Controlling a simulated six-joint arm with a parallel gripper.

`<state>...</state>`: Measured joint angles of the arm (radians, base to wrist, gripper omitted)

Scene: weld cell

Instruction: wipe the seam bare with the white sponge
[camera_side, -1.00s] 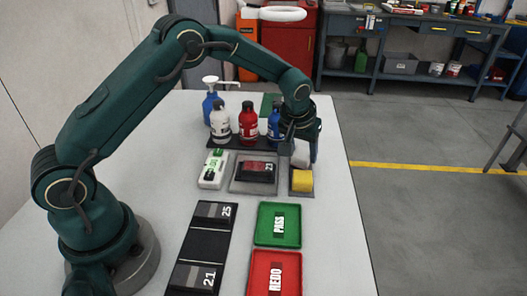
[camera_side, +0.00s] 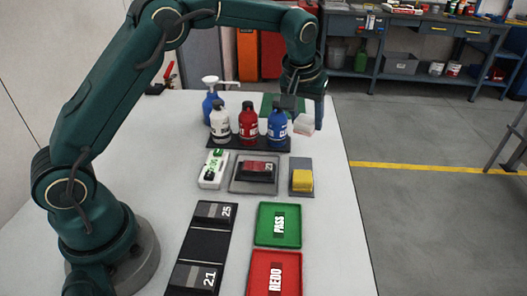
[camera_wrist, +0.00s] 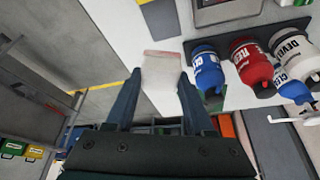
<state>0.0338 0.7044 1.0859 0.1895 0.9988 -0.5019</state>
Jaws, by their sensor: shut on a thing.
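My gripper (camera_side: 304,112) is shut on the white sponge (camera_side: 304,125) and holds it above the table, right of the blue bottle. In the wrist view the sponge (camera_wrist: 162,80) sits between the two fingers, with a pinkish tint along its far edge. The work plate (camera_side: 256,167), marked 23, lies in a grey fixture (camera_side: 236,186) nearer the camera. Its top has a dark red coating; the seam itself is too small to make out. The sponge is apart from the plate.
A yellow sponge (camera_side: 302,180) lies on a grey pad (camera_side: 302,161). White, red (camera_side: 248,122) and blue bottles (camera_side: 277,124) stand in a dark rack close to my gripper. A green PASS tray (camera_side: 278,242) and red REDO tray (camera_side: 258,291) lie in front.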

